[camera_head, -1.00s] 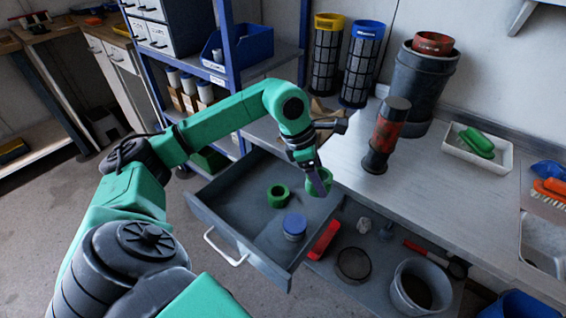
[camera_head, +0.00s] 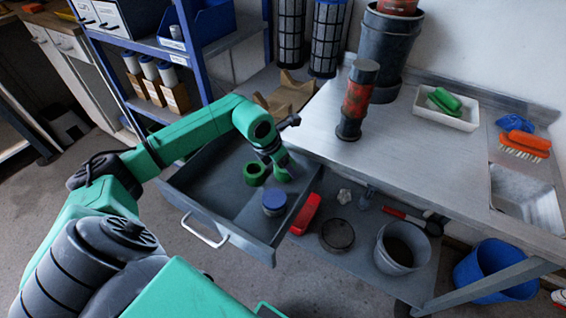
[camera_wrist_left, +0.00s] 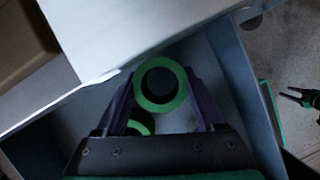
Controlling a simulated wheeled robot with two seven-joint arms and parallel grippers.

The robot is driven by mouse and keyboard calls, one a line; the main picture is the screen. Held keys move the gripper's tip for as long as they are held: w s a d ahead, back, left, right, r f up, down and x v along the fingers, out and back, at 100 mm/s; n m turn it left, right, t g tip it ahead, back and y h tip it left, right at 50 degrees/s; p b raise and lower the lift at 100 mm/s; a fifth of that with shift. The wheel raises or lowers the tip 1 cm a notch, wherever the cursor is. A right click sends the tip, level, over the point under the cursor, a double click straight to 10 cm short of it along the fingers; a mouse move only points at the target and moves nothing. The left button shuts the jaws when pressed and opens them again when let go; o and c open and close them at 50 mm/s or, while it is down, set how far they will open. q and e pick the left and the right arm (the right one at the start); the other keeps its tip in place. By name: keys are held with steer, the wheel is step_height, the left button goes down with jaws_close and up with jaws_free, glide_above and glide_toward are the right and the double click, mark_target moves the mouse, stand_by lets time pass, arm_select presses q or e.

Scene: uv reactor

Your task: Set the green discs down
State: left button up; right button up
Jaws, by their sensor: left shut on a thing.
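My left gripper (camera_head: 275,158) is over the open grey drawer (camera_head: 203,190), shut on a green disc (camera_head: 284,174). In the left wrist view this green disc (camera_wrist_left: 160,106) is a thick ring with a dark middle, between the two fingers. A second green disc (camera_head: 256,181) sits on the drawer floor just left of the held one; it is partly hidden behind it in the wrist view (camera_wrist_left: 146,125). Whether the held disc touches the drawer floor cannot be told. A dark pronged shape at the wrist view's right edge may be my right gripper (camera_wrist_left: 300,97); its jaw state is unclear.
The steel bench (camera_head: 400,145) edge is close behind and right of my left gripper. A dark-red cylinder (camera_head: 357,98) stands upright on the bench. The drawer's left part is bare.

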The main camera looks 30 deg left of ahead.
arm_select(q)
steer(key=shift+w+a+f, duration=0.55)
steer(key=shift+f, duration=0.1)
steer(key=o, duration=1.3)
steer(key=shift+o, duration=0.2)
steer(key=shift+r, duration=0.2)
steer(key=shift+s+a+r, duration=0.1)
steer(key=shift+r, duration=0.15)
steer(key=v, duration=1.1)
steer(key=shift+s+r, duration=0.1)
steer(key=shift+r, duration=0.1)
